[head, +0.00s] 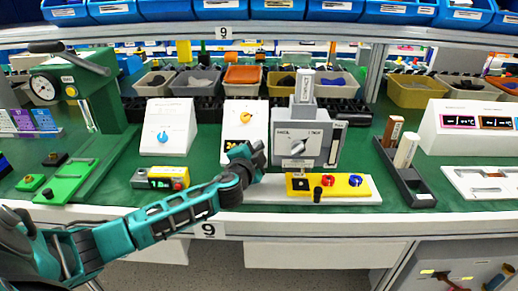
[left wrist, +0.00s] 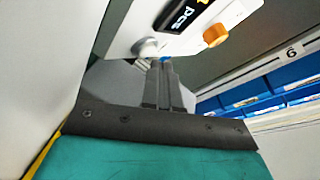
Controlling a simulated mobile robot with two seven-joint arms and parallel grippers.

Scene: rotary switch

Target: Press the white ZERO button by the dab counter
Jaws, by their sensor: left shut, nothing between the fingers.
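The dab counter is a white box (head: 245,115) with an orange knob and a dark display with yellow digits, on the green bench behind my left gripper. In the left wrist view its display (left wrist: 183,15) and orange knob (left wrist: 215,35) show at the top. A round white button (left wrist: 148,47) sits on the panel's lower edge there; in the head view my gripper hides it. My left gripper (head: 250,152) is shut and empty. Its fingertips (left wrist: 161,62) are close to the white button; I cannot tell whether they touch it. My right gripper is not in view.
Bins line the back.

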